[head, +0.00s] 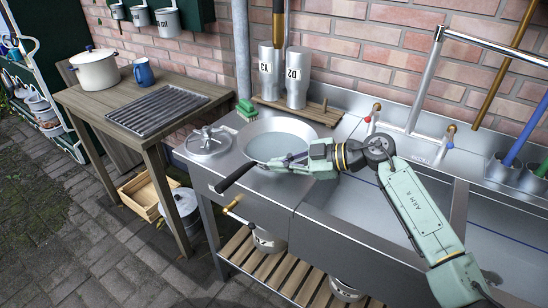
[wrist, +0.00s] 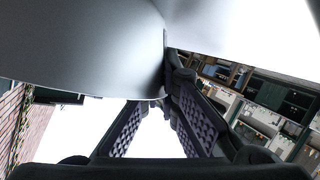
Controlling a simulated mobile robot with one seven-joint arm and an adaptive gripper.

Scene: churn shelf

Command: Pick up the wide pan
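The wide pan (head: 277,138) is a shallow, round, silver pan with a long black handle (head: 235,178) pointing to the lower left, past the counter's front edge. It is at the left end of the steel counter; a gap beneath it cannot be made out. My gripper (head: 270,162) comes from the right and is at the pan's near rim, close to the base of the handle. In the wrist view the pan's smooth grey metal (wrist: 85,45) fills the upper left. The finger tips come close together at its edge, shut on the rim, with the left tip partly hidden.
The sink and faucet (head: 425,85) are to the right. A wooden table (head: 75,98) stands left.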

